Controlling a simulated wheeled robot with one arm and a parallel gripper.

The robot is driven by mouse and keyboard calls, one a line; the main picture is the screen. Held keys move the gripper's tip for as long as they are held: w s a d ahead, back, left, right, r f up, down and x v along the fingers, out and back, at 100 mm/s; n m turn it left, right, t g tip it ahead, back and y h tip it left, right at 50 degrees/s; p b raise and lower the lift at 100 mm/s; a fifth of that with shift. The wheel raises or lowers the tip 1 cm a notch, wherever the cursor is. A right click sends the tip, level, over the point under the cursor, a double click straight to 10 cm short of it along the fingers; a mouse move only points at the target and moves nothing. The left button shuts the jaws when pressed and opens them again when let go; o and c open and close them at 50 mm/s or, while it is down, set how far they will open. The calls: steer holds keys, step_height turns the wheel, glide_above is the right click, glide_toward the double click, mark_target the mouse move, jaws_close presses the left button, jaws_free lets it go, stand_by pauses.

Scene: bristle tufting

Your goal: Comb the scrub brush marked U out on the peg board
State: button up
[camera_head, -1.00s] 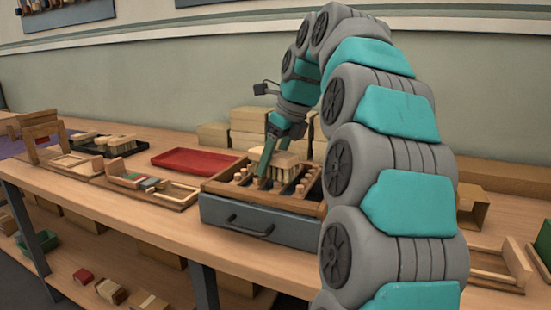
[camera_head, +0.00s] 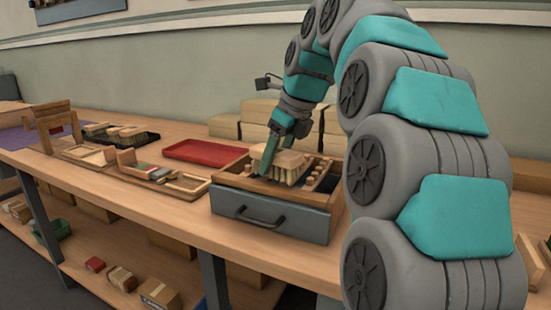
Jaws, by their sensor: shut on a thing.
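My gripper (camera_head: 272,150), with teal fingers, reaches down over the peg board and is shut on a scrub brush (camera_head: 284,168). The brush has a pale wooden block and cream bristles that point down. It is over the left and middle part of the peg board (camera_head: 318,198), a wooden frame with short upright pegs on a grey drawer unit. I cannot tell whether the bristles touch the pegs. No U mark is legible on the brush, and the fingers hide part of its block.
A red tray (camera_head: 205,151) lies left of the peg board. Further left are a black tray (camera_head: 148,139) with more brushes, shallow wooden trays and a wooden stand (camera_head: 55,125). Tan boxes (camera_head: 226,127) stand behind. The bench front edge is close before the drawer unit.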

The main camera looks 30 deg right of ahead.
steer(key=shift+w+d, duration=2.4)
steer(key=shift+d, duration=0.7)
steer(key=shift+s+a+r, duration=0.1)
steer(key=shift+s+a, duration=0.65)
steer(key=shift+a, duration=0.2)
steer(key=shift+s+a, duration=0.7)
steer(key=shift+a, duration=0.2)
steer(key=shift+s+a, duration=1.05)
steer(key=shift+a, duration=0.3)
steer(key=shift+w+d+f, duration=0.2)
steer(key=shift+w+d, duration=0.65)
steer(key=shift+d, duration=0.2)
steer(key=shift+w+d+f, duration=0.2)
steer(key=shift+w+d, duration=0.6)
steer(key=shift+d, duration=0.25)
steer(key=shift+w+d, duration=0.2)
steer(key=shift+d, duration=0.05)
steer(key=shift+c, duration=0.6)
steer(key=shift+w+d+r, duration=0.15)
steer(key=shift+w+d, duration=0.5)
steer(key=shift+d, duration=0.2)
